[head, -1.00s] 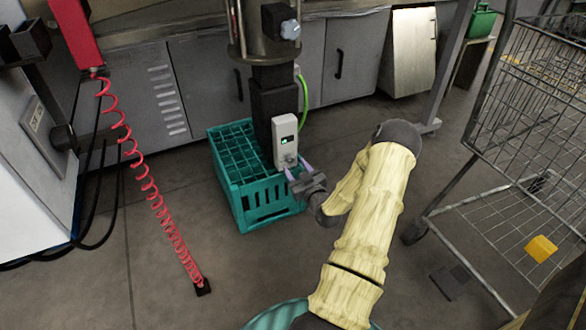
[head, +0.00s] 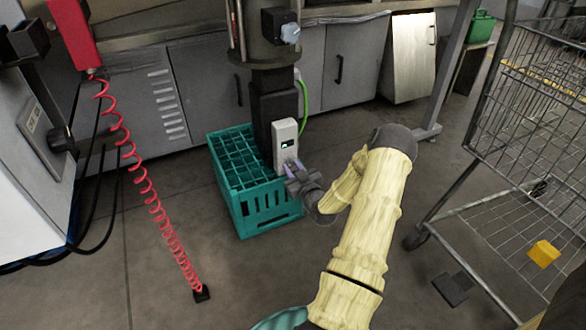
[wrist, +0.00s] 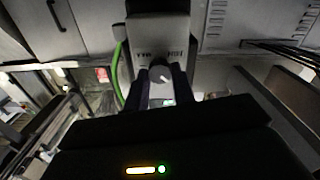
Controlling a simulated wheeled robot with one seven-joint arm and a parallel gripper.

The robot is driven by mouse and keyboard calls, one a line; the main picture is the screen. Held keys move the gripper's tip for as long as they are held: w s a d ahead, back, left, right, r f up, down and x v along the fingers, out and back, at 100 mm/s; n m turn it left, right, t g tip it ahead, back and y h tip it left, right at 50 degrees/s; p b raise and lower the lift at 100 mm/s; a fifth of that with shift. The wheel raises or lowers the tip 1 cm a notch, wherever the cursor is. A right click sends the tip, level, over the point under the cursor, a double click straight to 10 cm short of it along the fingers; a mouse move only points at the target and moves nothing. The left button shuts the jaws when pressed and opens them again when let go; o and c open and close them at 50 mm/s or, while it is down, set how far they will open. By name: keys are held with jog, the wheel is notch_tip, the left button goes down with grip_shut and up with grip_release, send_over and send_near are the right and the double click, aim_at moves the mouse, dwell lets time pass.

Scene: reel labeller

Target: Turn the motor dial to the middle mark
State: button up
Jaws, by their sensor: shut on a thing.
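The motor dial (wrist: 160,74) is a grey round knob with a pale pointer line on the front of a white control box (head: 285,138). In the wrist view the pointer slants toward the lower right. Dark marks show on the box face beyond the dial, too small to read. A small lit display (head: 287,144) sits on the box. My gripper (wrist: 158,88) has one finger on each side of the dial and is shut on it. In the head view my gripper (head: 288,168) is at the lower front of the box and hides the dial.
A teal crate (head: 262,210) stands on the floor under and beside the box. A green cable (head: 305,100) runs along the column behind it. A wire cart (head: 490,190) stands at the right.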

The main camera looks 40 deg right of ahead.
jog(key=shift+p, duration=0.3)
jog(key=m+p, duration=0.3)
jog(key=m, duration=0.1)
jog(key=shift+r+p, duration=0.15)
jog(key=shift+p, duration=0.25)
jog(key=shift+d+f+m+p, duration=0.1)
jog(key=shift+f+m+p, duration=0.1)
jog(key=shift+m+p, duration=1.75)
jog(key=shift+m+b, duration=0.45)
jog(key=shift+b, duration=0.05)
jog(key=o, duration=1)
jog(key=p+v, duration=0.6)
jog(key=v, duration=1.1)
jog(key=shift+s, duration=0.25)
